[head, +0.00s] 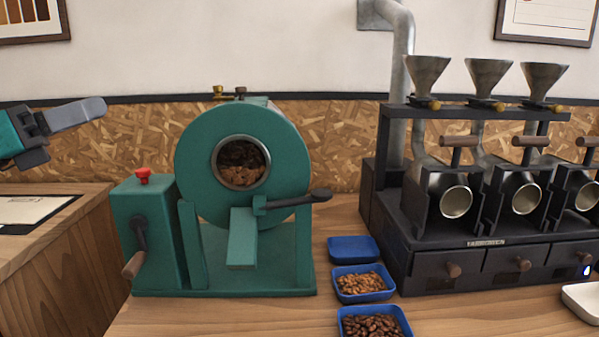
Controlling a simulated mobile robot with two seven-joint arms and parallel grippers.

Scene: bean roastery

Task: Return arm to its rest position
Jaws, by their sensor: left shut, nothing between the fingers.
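My left gripper (94,108) comes in from the left edge, raised in front of the wall and above the wooden counter. Its grey fingers lie together, pointing right, and it is shut with nothing in it. It is apart from the teal drum roaster (190,150), which stands to its right. My right gripper is outside the view.
The roaster has a red knob (143,176), a side crank (133,263) and a black-handled lever (300,197). Blue trays (352,249) stand right of it, two holding beans. A black sample roaster (385,215) with funnels stands at right. A clipboard (32,210) lies at left.

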